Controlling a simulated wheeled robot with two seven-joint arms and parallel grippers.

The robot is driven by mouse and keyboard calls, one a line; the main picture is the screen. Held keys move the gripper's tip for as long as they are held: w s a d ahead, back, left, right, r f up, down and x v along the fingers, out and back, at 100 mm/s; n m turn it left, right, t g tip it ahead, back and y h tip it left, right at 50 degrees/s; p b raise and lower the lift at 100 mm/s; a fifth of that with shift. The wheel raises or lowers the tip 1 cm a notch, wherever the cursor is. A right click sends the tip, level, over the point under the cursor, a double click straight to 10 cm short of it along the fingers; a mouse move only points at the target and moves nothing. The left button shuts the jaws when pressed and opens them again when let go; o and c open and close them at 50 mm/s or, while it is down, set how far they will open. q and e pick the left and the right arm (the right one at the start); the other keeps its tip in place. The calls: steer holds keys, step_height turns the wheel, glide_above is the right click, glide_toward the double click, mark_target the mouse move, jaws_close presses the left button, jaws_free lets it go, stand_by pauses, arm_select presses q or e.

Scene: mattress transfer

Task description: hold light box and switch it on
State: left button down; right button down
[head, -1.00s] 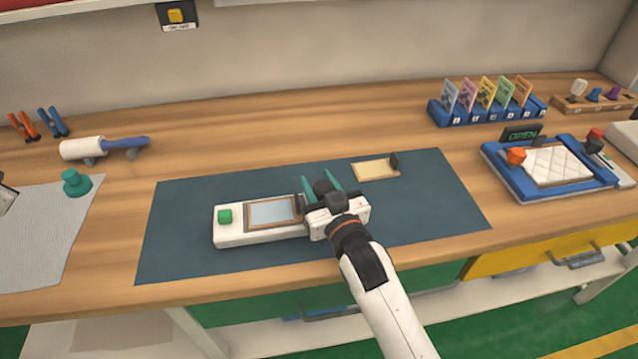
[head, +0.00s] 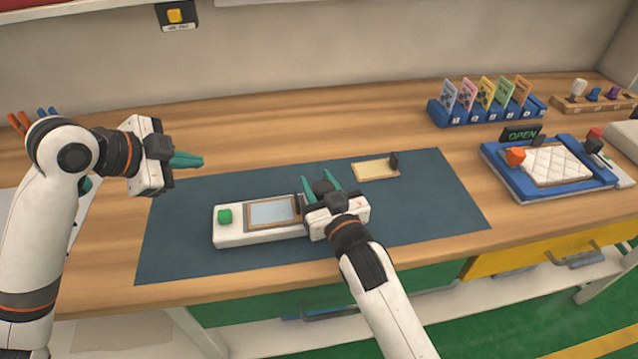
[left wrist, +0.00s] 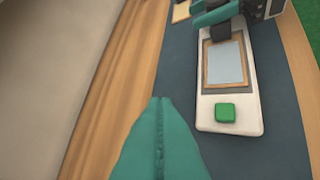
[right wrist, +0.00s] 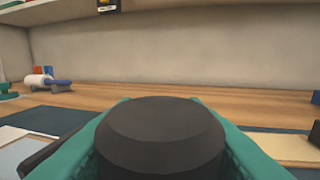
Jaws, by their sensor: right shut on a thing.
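The white light box (head: 238,237) lies on the dark mat, with a green button (head: 224,216) at its left end. A wooden-rimmed pale panel (head: 272,212) lies on its middle. My right gripper (head: 321,184) is over the box's right end, shut on a black knob (right wrist: 160,135); the gripper hides that end of the box. My left gripper (head: 203,160) is shut and empty, raised above the mat's upper left, up and left of the button. In the left wrist view its fingertips (left wrist: 160,105) are together, left of the green button (left wrist: 225,112).
The dark mat (head: 185,230) has free room around the box. A small wooden-rimmed plate (head: 375,171) with a black handle lies behind right. A blue card rack (head: 487,112) and a blue tray (head: 525,187) with a white quilted pad stand farther right.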

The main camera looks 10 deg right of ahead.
mark_target(227, 212)
steer(key=shift+r, duration=0.1)
arm_select(q)
steer(key=shift+m+g, duration=0.6)
steer(key=shift+m, duration=0.3)
steer(key=shift+s+d+f, duration=0.45)
steer(key=shift+s+f, duration=0.1)
steer(key=shift+f, duration=0.85)
steer(key=shift+s+d+f, duration=0.4)
steer(key=shift+s+f, duration=0.2)
steer(key=shift+f, duration=0.8)
steer(key=shift+s+d+f, duration=0.45)
steer(key=shift+s+f, duration=0.1)
steer(key=shift+f, duration=0.85)
steer(key=shift+f+h, duration=0.1)
steer(key=shift+h, duration=0.2)
steer(key=shift+f, duration=0.6)
steer(key=shift+r, duration=0.75)
